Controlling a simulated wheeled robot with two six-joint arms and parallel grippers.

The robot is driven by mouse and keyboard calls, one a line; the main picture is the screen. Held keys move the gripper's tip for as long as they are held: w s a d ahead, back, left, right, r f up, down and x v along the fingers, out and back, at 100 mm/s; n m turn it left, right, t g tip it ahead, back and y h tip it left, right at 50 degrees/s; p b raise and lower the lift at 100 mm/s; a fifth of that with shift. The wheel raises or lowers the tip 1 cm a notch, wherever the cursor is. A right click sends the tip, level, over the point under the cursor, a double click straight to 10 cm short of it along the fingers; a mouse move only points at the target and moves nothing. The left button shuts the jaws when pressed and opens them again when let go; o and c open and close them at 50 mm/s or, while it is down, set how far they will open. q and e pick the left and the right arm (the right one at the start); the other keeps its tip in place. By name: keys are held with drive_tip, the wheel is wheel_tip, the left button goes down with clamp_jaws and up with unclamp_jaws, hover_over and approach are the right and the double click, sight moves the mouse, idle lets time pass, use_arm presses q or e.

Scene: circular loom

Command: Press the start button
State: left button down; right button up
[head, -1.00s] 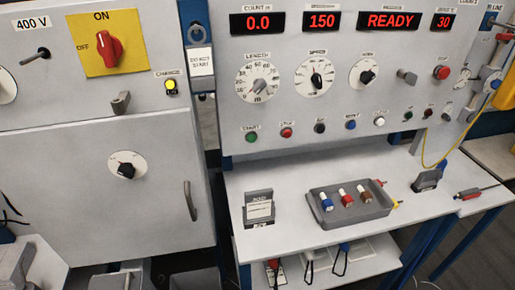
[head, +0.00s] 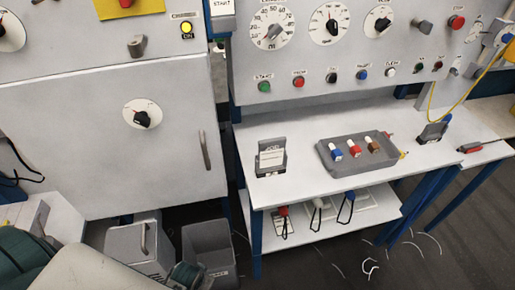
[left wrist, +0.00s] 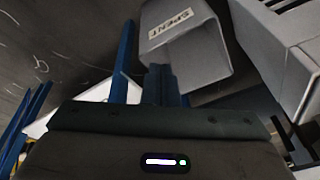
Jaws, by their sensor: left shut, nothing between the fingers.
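The green start button (head: 264,87) sits at the left end of the button row on the grey control panel (head: 300,60), under a small START label. My left gripper shows at the bottom left of the head view, low in front of the cabinet and well below and left of the button. In the left wrist view its fingers (left wrist: 160,80) are together with nothing between them. My right gripper is in neither current view.
A grey bin (head: 210,250) stands on the floor near my left gripper; a bin labelled SPENT (left wrist: 185,35) shows in the wrist view. The white bench (head: 300,190) below the panel holds a tray (head: 340,165) of colored pieces. A cabinet (head: 100,130) stands left.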

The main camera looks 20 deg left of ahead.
sight(265, 87)
use_arm(q)
drive_tip(key=w+d+r+n+t+h, duration=0.1)
drive_tip(key=w+d+r+t, duration=0.3)
drive_tip(key=w+r, duration=0.6)
drive_tip(key=w+d+r+n+t+h, duration=0.2)
drive_tip(key=w+r, duration=0.9)
drive_tip(key=r, duration=1.1)
drive_tip(key=w+d+r+n+t+h+p, duration=0.1)
drive_tip(key=w+d+r+n+t, duration=0.4)
drive_tip(key=w+r+t, duration=0.4)
wheel_tip(265, 87, up, 7)
drive_tip(key=shift+w+d+r+t+h, duration=0.1)
drive_tip(key=shift+w+d+t+h, duration=0.25)
drive_tip(key=shift+w+d, duration=0.45)
drive_tip(key=shift+w+a, duration=0.15)
drive_tip(key=shift+w, duration=0.05)
drive_tip(key=shift+w+a+b, duration=0.15)
drive_tip(key=shift+w+a, duration=0.65)
drive_tip(key=shift+w, duration=0.4)
drive_tip(key=shift+w+a+b, duration=0.15)
drive_tip(key=shift+w+a, duration=0.7)
drive_tip(key=shift+w, duration=0.35)
drive_tip(key=shift+w+a+b, duration=0.15)
drive_tip(key=shift+w+a, duration=0.65)
drive_tip(key=shift+w, duration=0.4)
drive_tip(key=shift+w+a, duration=0.1)
drive_tip(key=shift+w+a, duration=0.15)
drive_tip(key=shift+w, duration=0.1)
